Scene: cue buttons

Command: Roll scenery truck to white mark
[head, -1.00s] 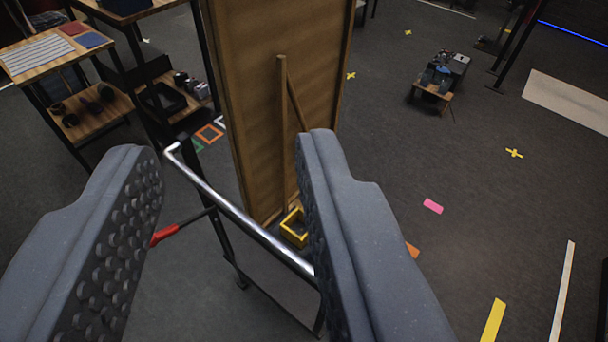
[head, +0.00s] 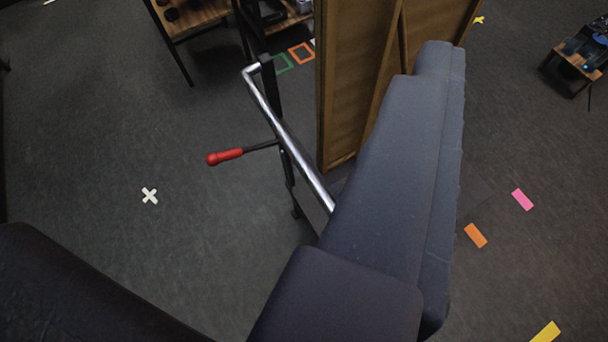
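The scenery truck's tall wooden flat (head: 350,75) stands upright at top centre, with a diagonal brace on its back. Its shiny metal push bar (head: 290,145) runs down to the right and passes behind my right finger. A lever with a red handle (head: 225,156) sticks out left of the bar. A white X mark (head: 149,196) lies on the floor left of the truck. My gripper (head: 230,140) looks open, with fingers at lower left and right of centre. The bar shows between them; contact with the right finger cannot be told. The truck's base is mostly hidden.
A wooden shelf table (head: 190,20) stands behind the truck at top left. Green (head: 283,64) and orange square outlines (head: 301,53) are on the floor. A small cart (head: 575,68) stands top right.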

